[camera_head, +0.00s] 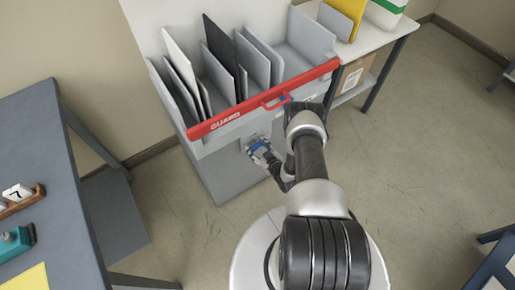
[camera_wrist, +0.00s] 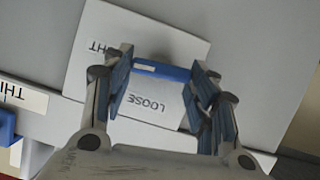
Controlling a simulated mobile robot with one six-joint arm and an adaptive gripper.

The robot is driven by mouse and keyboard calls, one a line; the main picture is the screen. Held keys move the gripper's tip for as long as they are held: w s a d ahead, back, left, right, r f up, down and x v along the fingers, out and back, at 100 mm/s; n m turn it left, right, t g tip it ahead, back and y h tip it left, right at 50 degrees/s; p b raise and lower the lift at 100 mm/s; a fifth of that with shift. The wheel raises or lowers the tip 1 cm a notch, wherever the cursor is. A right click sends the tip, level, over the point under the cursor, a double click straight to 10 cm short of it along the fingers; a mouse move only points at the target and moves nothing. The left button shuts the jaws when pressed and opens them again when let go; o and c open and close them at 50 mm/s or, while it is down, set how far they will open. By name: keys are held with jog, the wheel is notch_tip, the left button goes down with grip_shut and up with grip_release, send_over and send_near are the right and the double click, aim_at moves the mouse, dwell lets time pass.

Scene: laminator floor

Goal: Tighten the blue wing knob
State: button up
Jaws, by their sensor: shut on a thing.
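The blue wing knob (camera_wrist: 162,70) shows in the wrist view as a blue bar between my fingers, in front of a pale plate (camera_wrist: 90,60). The plate bears the upside-down word LOOSE near the knob and a partly hidden word ending in HT at upper left. My gripper (camera_wrist: 165,82) is shut on the knob, one blue-padded finger at each end. In the head view my gripper (camera_head: 262,153) is at the front of the grey machine (camera_head: 215,170), below its red bar. The knob is hard to tell from the finger pads there.
The red guard bar (camera_head: 235,112) with its handle crosses the machine just above my gripper. Upright panels (camera_head: 222,72) stand behind it. A grey table (camera_head: 45,130) is at left, a white-topped bench (camera_head: 370,38) at upper right. Another blue part (camera_wrist: 7,126) shows at the wrist view's left edge.

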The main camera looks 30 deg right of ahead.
jog(key=shift+d+m+y, duration=0.1)
jog(key=shift+m+y, duration=0.2)
jog(key=shift+m, duration=0.3)
jog(key=o, duration=1.1)
jog(key=shift+c, duration=0.2)
jog(key=v, duration=1.2)
